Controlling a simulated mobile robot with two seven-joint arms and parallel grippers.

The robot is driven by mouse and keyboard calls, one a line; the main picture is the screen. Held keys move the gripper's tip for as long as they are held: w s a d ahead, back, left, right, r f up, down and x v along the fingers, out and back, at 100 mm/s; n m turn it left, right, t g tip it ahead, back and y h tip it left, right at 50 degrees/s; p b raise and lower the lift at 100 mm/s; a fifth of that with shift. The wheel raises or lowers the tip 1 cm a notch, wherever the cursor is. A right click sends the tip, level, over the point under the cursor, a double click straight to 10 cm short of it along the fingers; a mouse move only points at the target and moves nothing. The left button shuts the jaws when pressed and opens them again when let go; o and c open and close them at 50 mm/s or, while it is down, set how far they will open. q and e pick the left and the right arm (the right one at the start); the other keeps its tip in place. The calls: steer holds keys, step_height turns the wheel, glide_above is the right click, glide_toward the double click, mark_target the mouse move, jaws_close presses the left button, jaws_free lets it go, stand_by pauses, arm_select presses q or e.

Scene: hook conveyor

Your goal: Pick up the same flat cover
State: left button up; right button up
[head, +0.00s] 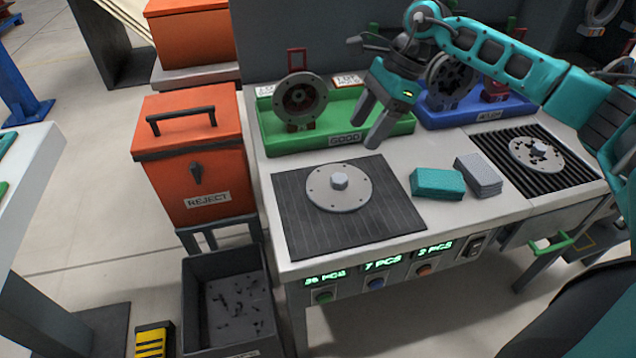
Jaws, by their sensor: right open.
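A flat round grey cover (354,196) with a raised centre hub and small holes near its rim lies on the dark ribbed mat (300,237) on the workbench. Another round grey disc (545,158) with dark cut-outs lies on the black ribbed pad (583,182) at the right. My right gripper (370,125) is open and empty, its fingers pointing down over the front edge of the green tray, above and behind the cover on the mat. It touches neither disc. My left gripper is not in view.
The green GOOD tray (272,142) holds a round flanged part (301,99). A blue tray (465,117) stands to its right. An orange REJECT bin (180,168) stands at the left.

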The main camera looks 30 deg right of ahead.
glide_toward(339, 177)
steer(key=shift+s+a+f, duration=0.1)
steer(key=shift+a+f, duration=0.2)
steer(key=shift+f, duration=0.25)
steer(key=shift+s+a+f, duration=0.15)
steer(key=shift+a+f, duration=0.1)
steer(key=shift+f, duration=0.3)
steer(key=shift+w+x, duration=0.15)
steer(key=shift+x, duration=1.4)
steer(key=shift+w+x, duration=0.1)
steer(key=shift+x, duration=1.4)
steer(key=shift+d, duration=0.1)
steer(key=shift+c, duration=0.2)
jaws_close()
